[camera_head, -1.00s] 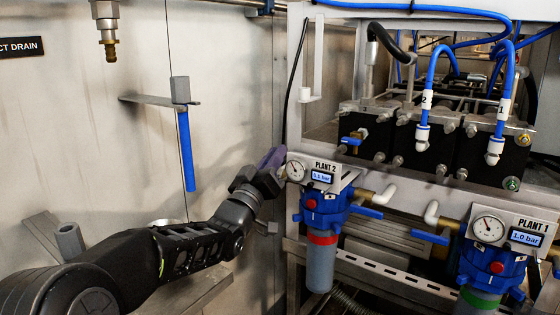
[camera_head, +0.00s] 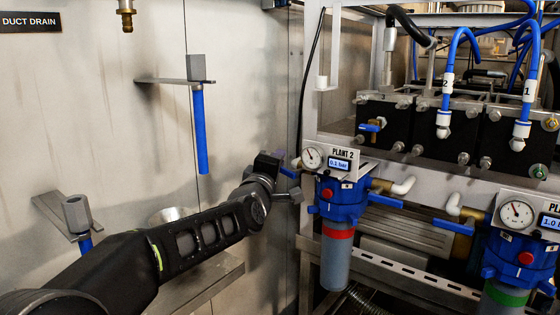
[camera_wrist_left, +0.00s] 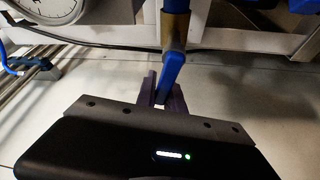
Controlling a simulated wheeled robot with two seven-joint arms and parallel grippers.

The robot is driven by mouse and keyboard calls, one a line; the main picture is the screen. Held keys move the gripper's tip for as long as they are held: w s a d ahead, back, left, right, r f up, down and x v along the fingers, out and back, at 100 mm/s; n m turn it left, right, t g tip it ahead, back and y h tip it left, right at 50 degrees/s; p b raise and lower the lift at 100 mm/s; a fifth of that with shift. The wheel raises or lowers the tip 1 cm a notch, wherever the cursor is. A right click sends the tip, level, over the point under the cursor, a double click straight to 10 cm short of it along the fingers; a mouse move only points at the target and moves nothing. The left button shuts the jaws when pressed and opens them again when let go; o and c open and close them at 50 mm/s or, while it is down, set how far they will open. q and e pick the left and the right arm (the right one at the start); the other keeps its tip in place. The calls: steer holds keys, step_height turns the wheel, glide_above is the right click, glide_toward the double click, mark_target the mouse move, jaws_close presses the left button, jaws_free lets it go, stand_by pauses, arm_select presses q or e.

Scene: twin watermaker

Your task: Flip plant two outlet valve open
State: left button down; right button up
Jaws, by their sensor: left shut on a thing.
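The plant 2 unit (camera_head: 341,199) is a blue filter housing with a red knob, a white panel labelled PLANT 2, a round gauge (camera_head: 312,157) and a small display that seems to read 0.1 bar. A blue valve lever (camera_head: 290,173) sticks out at its left side, mostly hidden by my gripper. My left gripper (camera_head: 284,182) is at that lever. In the left wrist view the lever (camera_wrist_left: 173,75) hangs from a brass fitting (camera_wrist_left: 175,30), its end between my purplish fingers (camera_wrist_left: 163,92), which are shut on it. My right gripper is out of view.
Another blue lever (camera_head: 385,200) is on plant 2's right side. The plant 1 unit (camera_head: 510,262) stands at the right with its own lever (camera_head: 453,227). The metal frame borders plant 2.

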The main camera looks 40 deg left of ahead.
arm_select(q)
steer(key=shift+a+f+n+g, duration=0.1)
steer(key=shift+f+n+g, duration=0.4)
steer(key=shift+f+n, duration=0.5)
steer(key=shift+r+n, duration=0.15)
steer(key=shift+n, duration=0.15)
steer(key=c, duration=1.7)
jaws_free()
steer(key=shift+s+r, duration=0.1)
steer(key=v, duration=0.7)
steer(key=shift+s, duration=0.3)
